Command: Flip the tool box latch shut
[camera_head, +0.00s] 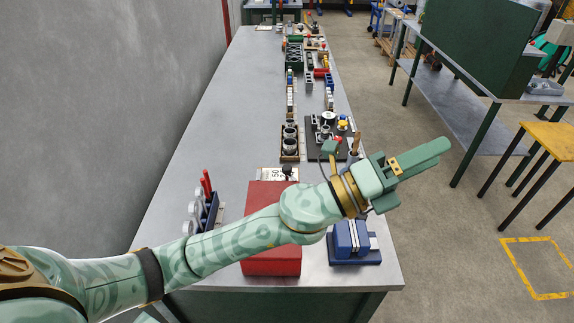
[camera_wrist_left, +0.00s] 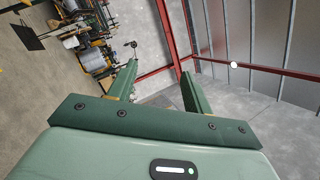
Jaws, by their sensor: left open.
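A red tool box (camera_head: 268,262) stands at the near end of the grey workbench, partly hidden behind my left arm. Its latch cannot be made out. My left gripper (camera_head: 437,152) is up and to the right of the box, past the bench's right edge, with nothing held. In the left wrist view my left gripper (camera_wrist_left: 158,82) shows its two green fingers apart with empty space between them. The tool box does not show in that view. My right gripper is in neither view.
The long workbench (camera_head: 229,95) runs away from me beside a grey wall. A blue vise-like block (camera_head: 352,240) sits right of the box. A blue rack with red-handled tools (camera_head: 205,210) is left. A yellow stool (camera_head: 551,138) stands right.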

